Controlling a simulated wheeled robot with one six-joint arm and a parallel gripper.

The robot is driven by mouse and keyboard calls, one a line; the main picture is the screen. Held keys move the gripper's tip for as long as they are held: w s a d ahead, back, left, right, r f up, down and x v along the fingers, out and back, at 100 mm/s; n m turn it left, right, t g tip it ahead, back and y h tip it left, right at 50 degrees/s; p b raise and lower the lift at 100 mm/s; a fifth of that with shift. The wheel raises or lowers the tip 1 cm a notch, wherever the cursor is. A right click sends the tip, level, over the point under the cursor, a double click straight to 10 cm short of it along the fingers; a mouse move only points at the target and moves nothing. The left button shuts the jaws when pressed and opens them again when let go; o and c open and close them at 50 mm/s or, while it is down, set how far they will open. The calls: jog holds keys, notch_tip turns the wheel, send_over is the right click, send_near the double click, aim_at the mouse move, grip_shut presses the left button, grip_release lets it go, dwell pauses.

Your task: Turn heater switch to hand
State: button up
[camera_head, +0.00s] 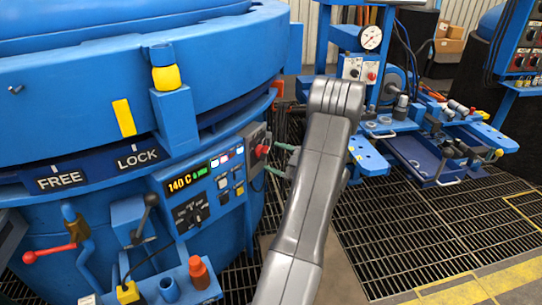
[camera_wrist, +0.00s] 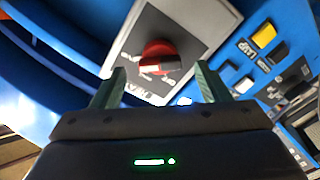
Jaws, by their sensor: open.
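A red rotary knob with a dark side (camera_wrist: 157,57) sits on a light grey plate (camera_wrist: 190,22) in the wrist view. The lettering around it is upside down and too blurred to read surely, so I cannot confirm that it is the heater switch. The knob shows in the head view (camera_head: 262,151) on the side of the blue furnace. My gripper (camera_wrist: 158,86) is open, its green fingers on either side of the knob's line, apart from it. In the head view my gripper (camera_head: 277,160) points left at the knob; my grey arm hides part of it.
A control panel (camera_head: 207,185) with a 140 C display, buttons and black rotary knobs is left of the red knob. A red-tipped lever (camera_head: 50,252) and an orange bottle (camera_head: 199,272) are lower left. A blue workbench (camera_head: 430,150) stands right, over grating.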

aim_at(262, 152)
jog(key=p+v, duration=0.1)
jog(key=v, duration=1)
jog(key=b+x, duration=0.1)
jog(key=x, duration=1.2)
jog(key=shift+w+a+b, duration=0.15)
jog(key=shift+a+b, duration=0.15)
jog(key=shift+b, duration=0.05)
